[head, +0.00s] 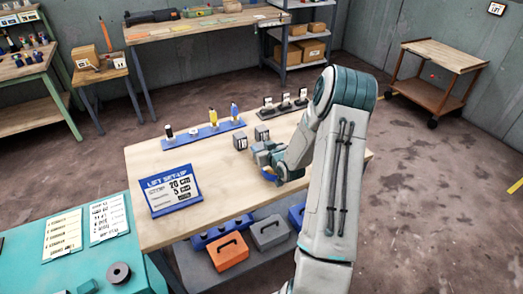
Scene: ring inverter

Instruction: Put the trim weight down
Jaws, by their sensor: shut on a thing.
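My gripper (265,160) is low over the right half of the wooden workbench (215,212), in front of two small grey blocks. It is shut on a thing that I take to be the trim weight. The fingers and my arm mostly hide it, so its shape and whether it touches the bench cannot be told. One small grey block with a pale face (240,143) stands just left of the gripper. Another small grey block (262,133) stands just behind it.
A blue lift setup sign (171,190) stands at the bench's left. A blue rack (204,132) with upright tools and a dark stand (283,105) line the back. The bench's front middle is clear. An orange case (228,252) and a grey case (269,233) sit on the lower shelf.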

